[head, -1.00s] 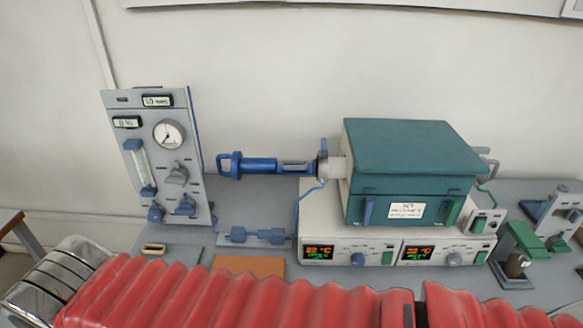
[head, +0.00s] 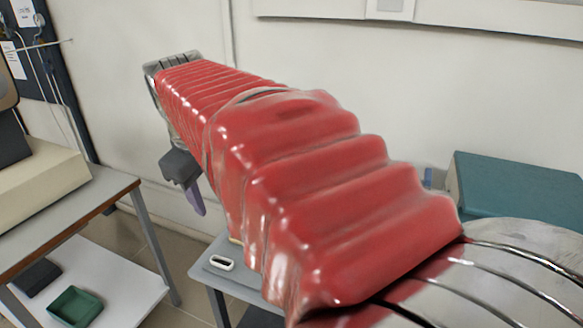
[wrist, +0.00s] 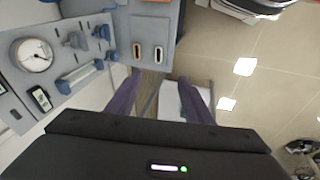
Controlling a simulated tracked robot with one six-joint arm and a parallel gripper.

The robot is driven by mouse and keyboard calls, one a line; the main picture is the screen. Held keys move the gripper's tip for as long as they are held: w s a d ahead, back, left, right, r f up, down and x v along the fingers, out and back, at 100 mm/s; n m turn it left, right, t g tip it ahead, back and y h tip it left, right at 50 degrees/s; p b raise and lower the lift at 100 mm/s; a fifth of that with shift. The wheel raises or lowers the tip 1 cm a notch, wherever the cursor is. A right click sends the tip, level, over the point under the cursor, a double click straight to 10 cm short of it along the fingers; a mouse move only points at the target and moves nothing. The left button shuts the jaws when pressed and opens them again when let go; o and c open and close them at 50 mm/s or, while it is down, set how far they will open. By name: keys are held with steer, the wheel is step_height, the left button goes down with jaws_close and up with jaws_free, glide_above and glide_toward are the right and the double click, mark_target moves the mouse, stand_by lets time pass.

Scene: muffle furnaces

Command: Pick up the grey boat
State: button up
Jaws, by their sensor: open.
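A small boat with a pale grey-white rim and dark inside (head: 222,262) lies on the grey bench top in the head view. It also shows in the wrist view (wrist: 158,53), next to a tan-rimmed boat (wrist: 137,51). The pale one looks like the grey boat, though its colour is not certain. My gripper (wrist: 160,75) is open and empty, with its purple fingers spread below the boats in the wrist picture. In the head view it hangs at the end of my red-sleeved arm, above and left of the boat, apart from it.
A gas panel with a dial (wrist: 34,55) stands left in the wrist view. In the head view, a teal-topped furnace (head: 520,185) is partly hidden by my arm. A side table (head: 60,205) stands left, with a green tray (head: 75,305) on its lower shelf. Floor lies between.

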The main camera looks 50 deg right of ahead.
steer(key=s+d+r+n+g, duration=0.1)
steer(key=d+g, duration=0.1)
steer(key=d, duration=1.1)
steer(key=s+d+r+g, duration=0.1)
steer(key=s+d+g, duration=0.1)
steer(key=d, duration=1.1)
steer(key=s+d+f+g+y, duration=0.1)
steer(key=s+d+f+g, duration=0.2)
steer(key=s+d, duration=1.2)
steer(key=d, duration=0.3)
steer(key=shift+s+d+f+n, duration=0.2)
steer(key=shift+s+d+n, duration=0.1)
steer(key=shift+s, duration=0.1)
steer(key=shift+f, duration=0.1)
steer(key=x, duration=0.8)
steer(key=shift+s+a+f, duration=0.1)
steer(key=shift+a+f, duration=0.05)
steer(key=shift+a, duration=0.05)
steer(key=shift+f, duration=0.1)
